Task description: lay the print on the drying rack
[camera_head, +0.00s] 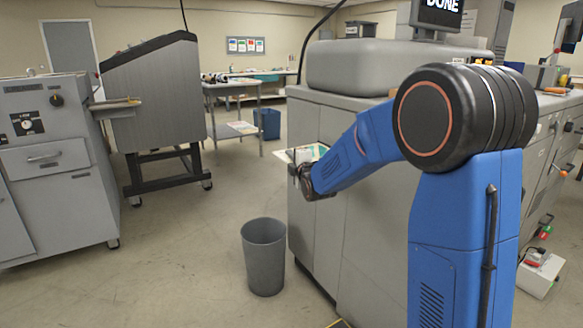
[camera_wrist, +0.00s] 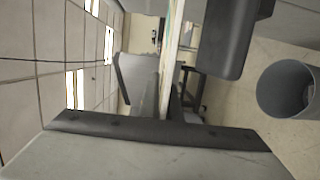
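The print (camera_head: 308,152), a pale sheet with green on it, lies about level beside the laminator's grey side in the head view. My gripper (camera_head: 298,172) is at its near edge, small and dark there. In the wrist view, which is turned on its side, the print (camera_wrist: 171,45) shows nearly edge-on as a thin pale and green strip running toward my gripper. Whether the fingers are closed on it or only around it is not clear. I cannot make out the drying rack for certain.
The laminator (camera_head: 345,120) has a screen (camera_head: 440,14) reading DONE. A grey bin (camera_head: 264,258) stands on the floor in front. A slanted grey cabinet (camera_head: 155,95) on a wheeled stand and a grey machine (camera_head: 45,150) are at left. Open floor lies between. A table (camera_head: 230,88) is behind.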

